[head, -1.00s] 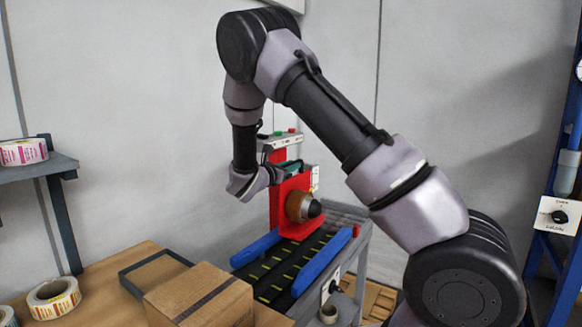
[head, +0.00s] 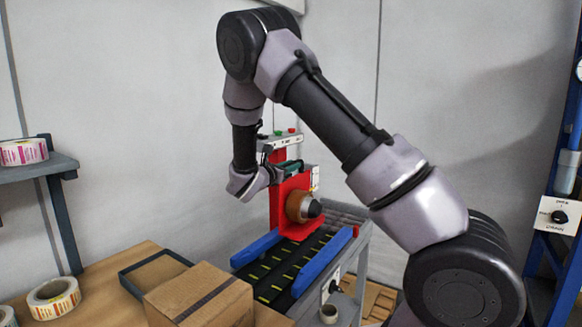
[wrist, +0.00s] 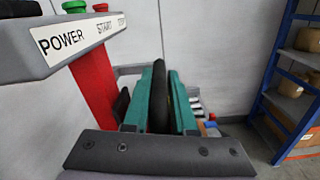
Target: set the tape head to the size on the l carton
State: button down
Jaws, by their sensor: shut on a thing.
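The red tape head (head: 290,203) stands over the conveyor, with a brown tape roll (head: 297,207) on its front. My gripper (head: 287,169) is at its upper left side, with teal fingers. In the wrist view, the teal fingers of my gripper (wrist: 163,85) are closed on a black, upright, rounded part (wrist: 160,98), likely a handwheel or knob of the head. Any size scale is hidden or too small to read. A brown carton (head: 200,297) with a dark tape strip sits at the front of the table. No size mark on it is legible.
Blue side rails (head: 322,262) flank the dark conveyor. A grey panel (wrist: 88,42) marked POWER and START, with green and red buttons, is close at upper left of the wrist view. An empty tray (head: 150,268) and label rolls (head: 54,296) lie on the table. A blue rack stands right.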

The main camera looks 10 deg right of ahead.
jog(key=shift+w+r, duration=0.1)
jog(key=shift+r, duration=3)
jog(key=c, duration=0.8)
grip_release()
jog(key=shift+a, duration=0.1)
jog(key=shift+o, duration=0.2)
jog(key=shift+f, duration=0.1)
jog(key=shift+a, duration=0.1)
jog(key=v, duration=1)
jog(key=shift+s+a, duration=0.15)
jog(key=shift+s, duration=0.15)
